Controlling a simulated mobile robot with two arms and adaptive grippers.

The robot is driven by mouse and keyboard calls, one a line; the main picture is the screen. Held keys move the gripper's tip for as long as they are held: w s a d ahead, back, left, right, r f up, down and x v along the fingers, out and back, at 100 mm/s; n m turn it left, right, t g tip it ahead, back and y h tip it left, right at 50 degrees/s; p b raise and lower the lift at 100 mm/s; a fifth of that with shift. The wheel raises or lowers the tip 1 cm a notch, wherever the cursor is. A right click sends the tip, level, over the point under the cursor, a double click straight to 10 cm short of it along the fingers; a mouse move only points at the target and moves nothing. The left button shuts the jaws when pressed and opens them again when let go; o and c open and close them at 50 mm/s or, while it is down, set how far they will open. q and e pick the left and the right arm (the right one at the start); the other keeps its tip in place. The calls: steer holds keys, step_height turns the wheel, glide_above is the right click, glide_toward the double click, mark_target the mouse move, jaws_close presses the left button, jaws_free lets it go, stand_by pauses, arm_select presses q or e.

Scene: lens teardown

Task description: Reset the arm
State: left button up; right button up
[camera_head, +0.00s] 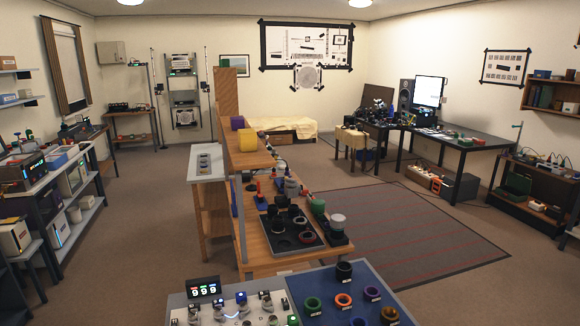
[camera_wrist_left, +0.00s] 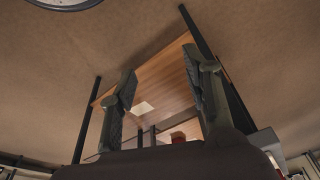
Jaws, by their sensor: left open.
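My left gripper (camera_wrist_left: 160,64) shows in the left wrist view with its two dark fingers spread wide apart. It is open, and nothing is held between the fingers. Beyond the fingers is a wooden board or tabletop (camera_wrist_left: 165,82) with dark legs, over brown floor. No arm or gripper of mine shows in the head view. My right gripper is in neither view.
In the head view, a wooden workbench (camera_head: 262,268) holds a black tray (camera_head: 277,245) with lens parts. A blue mat (camera_head: 368,279) with several rings lies in front. A shelf unit (camera_head: 92,212) stands left. Carpet (camera_head: 130,240) is clear between.

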arm_select(q)
steer(key=s+a+f+b, duration=0.1)
steer(key=s+f+b, duration=0.1)
steer(key=s+f, duration=0.4)
steer(key=s+a+f+g+b, duration=0.1)
steer(key=s+f, duration=0.5)
steer(key=f, duration=0.7)
steer(key=s+a+f+b, duration=0.1)
steer(key=s+f+b, duration=0.2)
steer(key=s+f, duration=0.3)
step_height(320, 180, down, 4)
steer(key=shift+s+a+f+g, duration=0.1)
steer(key=shift+s+a+g, duration=0.05)
steer(key=shift+s+g, duration=0.2)
